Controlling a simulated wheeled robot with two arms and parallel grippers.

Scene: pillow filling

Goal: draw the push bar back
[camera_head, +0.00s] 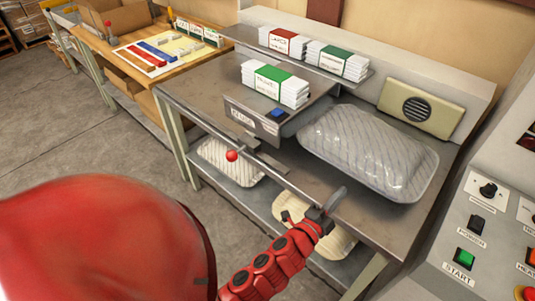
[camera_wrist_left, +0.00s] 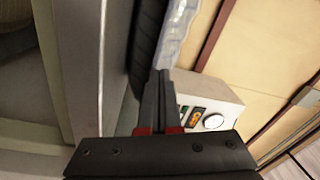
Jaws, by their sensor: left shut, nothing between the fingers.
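A long thin metal bar (camera_head: 286,183) runs along the front edge of the steel table in the head view, with a red ball knob (camera_head: 231,155) near its left part. I take it to be the push bar. A short dark bracket (camera_head: 267,158) lies just behind it. My left gripper (camera_head: 335,202) is shut and empty at the table's front edge, near the bar's right end. I cannot tell whether it touches the bar. In the left wrist view the closed fingers (camera_wrist_left: 158,98) point past a clear, ribbed package edge (camera_wrist_left: 178,35). My right gripper is out of view.
A clear-wrapped pillow (camera_head: 368,150) lies on the steel table (camera_head: 395,222). Left of it, a labelled metal housing (camera_head: 243,117) carries a packet stack (camera_head: 275,84). A control panel (camera_head: 475,225) stands at the right. More pillows (camera_head: 230,163) lie on the shelf below.

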